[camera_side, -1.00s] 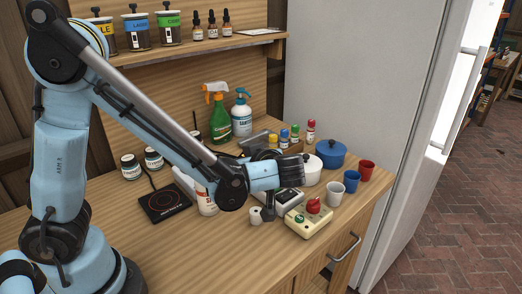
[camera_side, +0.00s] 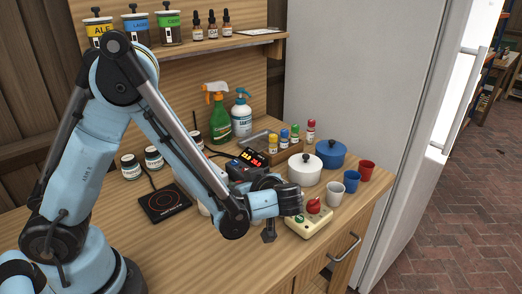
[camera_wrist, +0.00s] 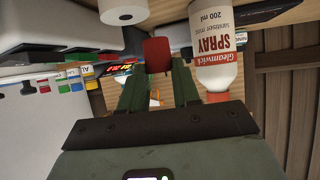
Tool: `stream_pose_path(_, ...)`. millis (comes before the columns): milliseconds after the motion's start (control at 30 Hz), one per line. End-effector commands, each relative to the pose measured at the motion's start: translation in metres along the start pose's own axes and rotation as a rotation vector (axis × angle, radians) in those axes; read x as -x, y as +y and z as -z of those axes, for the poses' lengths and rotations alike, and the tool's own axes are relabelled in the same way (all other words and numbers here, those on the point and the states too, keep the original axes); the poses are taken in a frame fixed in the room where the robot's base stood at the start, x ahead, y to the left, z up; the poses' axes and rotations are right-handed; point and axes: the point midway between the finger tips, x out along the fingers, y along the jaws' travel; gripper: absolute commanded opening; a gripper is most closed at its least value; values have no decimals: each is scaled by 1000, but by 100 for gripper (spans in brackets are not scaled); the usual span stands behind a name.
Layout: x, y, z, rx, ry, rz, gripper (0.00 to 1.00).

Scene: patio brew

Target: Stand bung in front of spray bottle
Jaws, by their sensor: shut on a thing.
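The bung, a rust-red stopper (camera_wrist: 157,55), is between the fingertips of my gripper (camera_wrist: 158,80) in the wrist view, which shows the scene upside down. My gripper is shut on it. A white spray bottle (camera_wrist: 212,50) labelled Gleamwick Spray, with a red cap, stands beside the bung, to the right in the wrist view. In the side view my wrist (camera_side: 270,204) hides the fingers and the bung, and my arm hides most of this bottle. A green spray bottle (camera_side: 219,122) with an orange trigger stands farther back.
A white roll (camera_wrist: 122,10) is near the bung in the wrist view. A beige box with a red knob (camera_side: 312,212) lies right of my wrist. A white pot (camera_side: 304,171), blue pot (camera_side: 331,154) and several cups stand beyond. The front left of the bench is clear.

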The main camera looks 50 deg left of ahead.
Motion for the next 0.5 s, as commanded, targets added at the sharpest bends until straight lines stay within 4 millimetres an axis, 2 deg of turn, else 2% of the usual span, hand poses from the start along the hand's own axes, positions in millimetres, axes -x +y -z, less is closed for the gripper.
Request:
stream_pose_path(300, -15, 0, -28, 0, 0, 0, 2)
stream_pose_path(500, -18, 0, -33, 0, 0, 0, 2)
